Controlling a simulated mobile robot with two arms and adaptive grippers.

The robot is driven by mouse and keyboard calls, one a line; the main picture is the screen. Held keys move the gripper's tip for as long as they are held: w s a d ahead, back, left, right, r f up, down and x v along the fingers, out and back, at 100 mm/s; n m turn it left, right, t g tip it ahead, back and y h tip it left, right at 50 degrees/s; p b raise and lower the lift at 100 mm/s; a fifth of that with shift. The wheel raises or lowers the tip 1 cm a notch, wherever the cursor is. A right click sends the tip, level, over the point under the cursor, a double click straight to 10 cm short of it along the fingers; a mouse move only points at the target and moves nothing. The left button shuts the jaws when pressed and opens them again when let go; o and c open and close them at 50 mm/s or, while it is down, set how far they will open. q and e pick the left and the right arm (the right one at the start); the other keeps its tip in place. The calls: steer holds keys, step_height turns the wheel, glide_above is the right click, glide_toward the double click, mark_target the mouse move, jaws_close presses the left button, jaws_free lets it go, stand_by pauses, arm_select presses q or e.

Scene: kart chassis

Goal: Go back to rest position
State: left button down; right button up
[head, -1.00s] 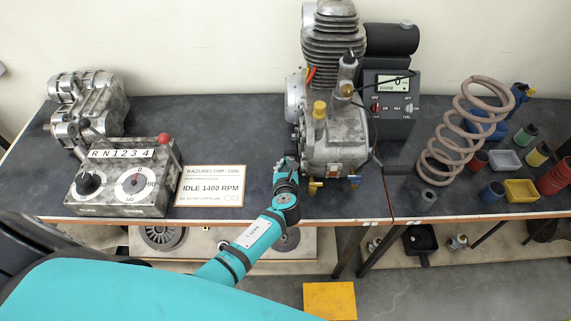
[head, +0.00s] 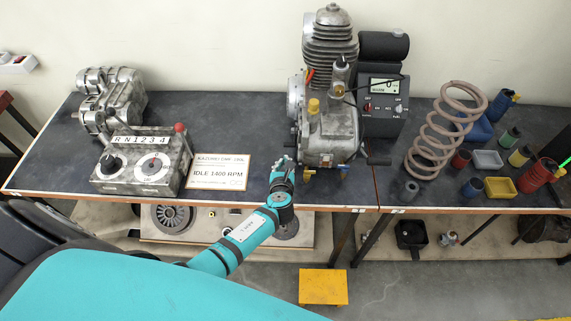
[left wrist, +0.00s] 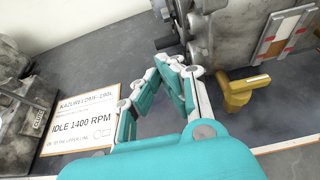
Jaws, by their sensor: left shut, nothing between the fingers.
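My left gripper (head: 284,164) is over the front part of the bench, just left of the engine (head: 330,132). It is shut and empty. In the left wrist view its fingers (left wrist: 168,62) come together in front of the engine's lower side, near a yellow lever (left wrist: 243,92). I cannot tell whether they touch the engine. My left arm (head: 240,240) reaches up from the bottom of the head view. My right gripper is not in view.
A placard reading IDLE 1400 RPM (head: 217,172) and a gear control box (head: 140,176) lie left of the gripper. A meter box (head: 384,92), a coil spring (head: 432,140) and several coloured cups and trays stand to the right. A yellow block (head: 323,287) is on the floor.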

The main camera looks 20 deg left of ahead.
arm_select(q)
steer(key=s+a+r+n+g, duration=0.25)
steer(key=s+n+g, duration=0.25)
steer(key=s+n, duration=1.1)
steer(key=s+d+r+n+g+h, duration=0.2)
steer(key=s+d+r+n+h, duration=0.15)
steer(key=s+n, duration=0.4)
steer(key=s+d+r+n+g+h, duration=0.2)
steer(key=s+d+r+n, duration=0.3)
steer(key=s, duration=0.4)
step_height(320, 180, down, 33)
steer(key=a+g+b, duration=0.1)
steer(key=b, duration=0.6)
steer(key=s+a+f+b, duration=0.1)
steer(key=s+f+b, duration=0.1)
steer(key=s+f, duration=0.6)
steer(key=s+a+f+g+b, duration=0.1)
steer(key=s+a+f+b, duration=0.1)
steer(key=s+f, duration=0.7)
step_height(320, 180, down, 4)
steer(key=shift+s+f+b, duration=0.2)
steer(key=shift+f+b, duration=0.05)
steer(key=shift+b, duration=0.05)
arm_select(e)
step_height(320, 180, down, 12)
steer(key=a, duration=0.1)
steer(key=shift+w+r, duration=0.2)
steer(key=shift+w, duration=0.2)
